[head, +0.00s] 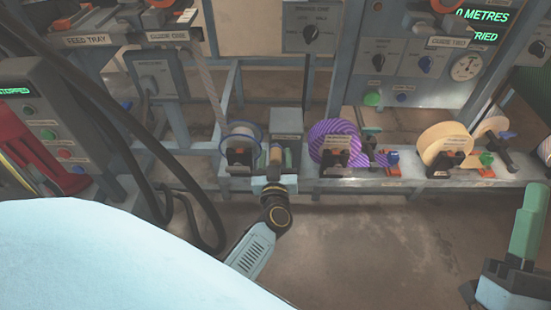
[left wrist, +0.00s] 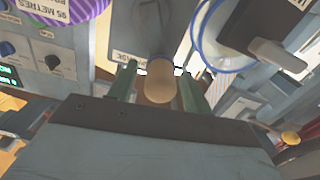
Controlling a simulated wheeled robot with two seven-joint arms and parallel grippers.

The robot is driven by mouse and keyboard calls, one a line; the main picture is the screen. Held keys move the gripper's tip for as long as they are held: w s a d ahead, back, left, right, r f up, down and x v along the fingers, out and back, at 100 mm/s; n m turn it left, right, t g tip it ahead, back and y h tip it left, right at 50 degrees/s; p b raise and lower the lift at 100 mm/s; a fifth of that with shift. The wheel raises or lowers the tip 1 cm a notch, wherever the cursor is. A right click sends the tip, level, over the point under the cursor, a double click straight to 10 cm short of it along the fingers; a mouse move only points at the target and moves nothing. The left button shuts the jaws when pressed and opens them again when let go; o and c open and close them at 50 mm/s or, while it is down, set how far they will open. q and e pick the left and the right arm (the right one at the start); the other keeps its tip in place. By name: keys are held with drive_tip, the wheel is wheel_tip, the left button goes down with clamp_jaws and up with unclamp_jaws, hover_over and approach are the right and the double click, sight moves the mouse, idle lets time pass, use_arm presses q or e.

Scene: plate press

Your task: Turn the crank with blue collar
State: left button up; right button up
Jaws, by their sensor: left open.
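My left gripper (head: 275,160) is open, with its green fingers on either side of a tan rounded handle (head: 275,154). In the left wrist view the tan handle (left wrist: 160,80) stands between the fingers (left wrist: 158,88), with a gap visible on each side. The handle is in front of a small grey box (head: 287,122) on the machine's lower rail.
A blue-rimmed spool (head: 240,133) is close left of the handle, and a purple striped roll (head: 335,142) is to its right. Cream rolls (head: 445,142) are further right. Black cables (head: 130,150) hang at left. The floor (head: 370,235) in front is clear.

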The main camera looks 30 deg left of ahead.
use_arm(q)
clamp_jaws()
idle(0.3)
